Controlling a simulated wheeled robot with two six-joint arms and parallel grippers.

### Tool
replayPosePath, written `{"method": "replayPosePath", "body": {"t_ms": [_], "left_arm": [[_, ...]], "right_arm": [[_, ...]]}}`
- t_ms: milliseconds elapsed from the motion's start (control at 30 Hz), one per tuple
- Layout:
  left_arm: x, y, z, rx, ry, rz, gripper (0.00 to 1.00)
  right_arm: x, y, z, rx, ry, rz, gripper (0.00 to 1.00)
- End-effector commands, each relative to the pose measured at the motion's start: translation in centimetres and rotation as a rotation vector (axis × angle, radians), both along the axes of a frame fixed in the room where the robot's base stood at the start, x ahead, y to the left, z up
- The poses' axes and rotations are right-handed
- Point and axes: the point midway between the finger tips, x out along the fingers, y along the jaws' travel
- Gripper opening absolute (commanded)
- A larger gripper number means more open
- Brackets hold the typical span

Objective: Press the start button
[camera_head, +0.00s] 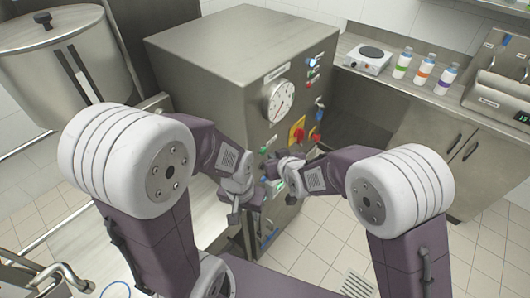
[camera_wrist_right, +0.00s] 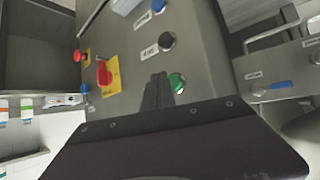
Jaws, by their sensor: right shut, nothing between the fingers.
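A round green button (camera_wrist_right: 177,83) sits on the grey metal front of a machine (camera_head: 225,60), with a label beside it too small to read. It fits the start button. My right gripper (camera_wrist_right: 157,80) is shut and empty, its tips just beside the green button in the wrist view; I cannot tell whether they touch the panel. In the head view my right gripper (camera_head: 270,170) is in front of the lower panel. My left gripper (camera_head: 245,207) is lower and to the left, its fingers apart and empty, near the machine's front.
A black button (camera_wrist_right: 166,40) and a red knob on a yellow plate (camera_wrist_right: 104,75) are close by on the panel. A dial gauge (camera_head: 280,100) is higher up. A counter with several bottles and a hot plate (camera_head: 368,57) stands to the right. A big steel pot (camera_head: 60,60) is at left.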

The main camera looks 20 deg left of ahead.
Motion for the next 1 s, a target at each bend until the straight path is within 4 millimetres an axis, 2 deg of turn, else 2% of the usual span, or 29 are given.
{"method": "replayPosePath", "body": {"t_ms": [1000], "left_arm": [[0.0,0.0,0.07,0.0,0.0,0.0,0.36]], "right_arm": [[0.31,0.89,0.02,0.0,0.0,0.0,0.0]]}}
